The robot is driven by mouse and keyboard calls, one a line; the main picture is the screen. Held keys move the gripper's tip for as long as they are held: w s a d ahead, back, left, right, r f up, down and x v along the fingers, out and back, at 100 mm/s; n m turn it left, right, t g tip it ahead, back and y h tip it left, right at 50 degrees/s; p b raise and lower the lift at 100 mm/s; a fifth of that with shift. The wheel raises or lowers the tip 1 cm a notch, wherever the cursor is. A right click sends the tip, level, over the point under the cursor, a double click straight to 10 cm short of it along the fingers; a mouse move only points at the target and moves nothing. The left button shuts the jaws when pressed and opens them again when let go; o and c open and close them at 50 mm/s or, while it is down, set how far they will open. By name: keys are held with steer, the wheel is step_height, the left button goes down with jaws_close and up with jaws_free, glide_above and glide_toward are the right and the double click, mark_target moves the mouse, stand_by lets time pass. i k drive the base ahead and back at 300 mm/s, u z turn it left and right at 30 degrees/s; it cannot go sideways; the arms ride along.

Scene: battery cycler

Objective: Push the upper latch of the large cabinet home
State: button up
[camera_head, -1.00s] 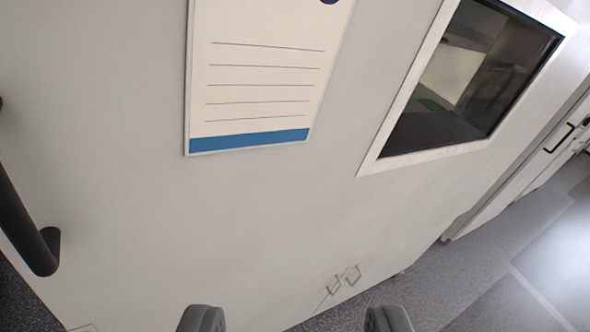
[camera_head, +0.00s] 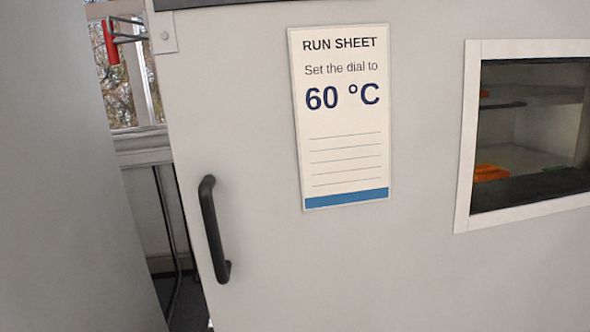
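The large cabinet's pale grey door (camera_head: 420,270) fills most of the view. At its upper left corner a red grip (camera_head: 111,42) on a thin metal arm sticks out to the left, beside a small bolted plate (camera_head: 164,36); this looks like the upper latch. It stands out past the door's left edge, and its upper part is near the top of the picture. A black bar handle (camera_head: 213,230) is upright near the door's left edge. My gripper is not in view.
A run sheet (camera_head: 341,160) on the door reads "Set the dial to 60 °C". A framed window (camera_head: 468,130) is at right. A plain grey panel (camera_head: 60,200) stands at left, with a narrow gap showing a window and sill (camera_head: 142,142) behind.

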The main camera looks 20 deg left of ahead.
mark_target(112, 43)
steer(key=z, duration=2.5)
steer(key=k, duration=1.7)
steer(key=u, duration=2.3)
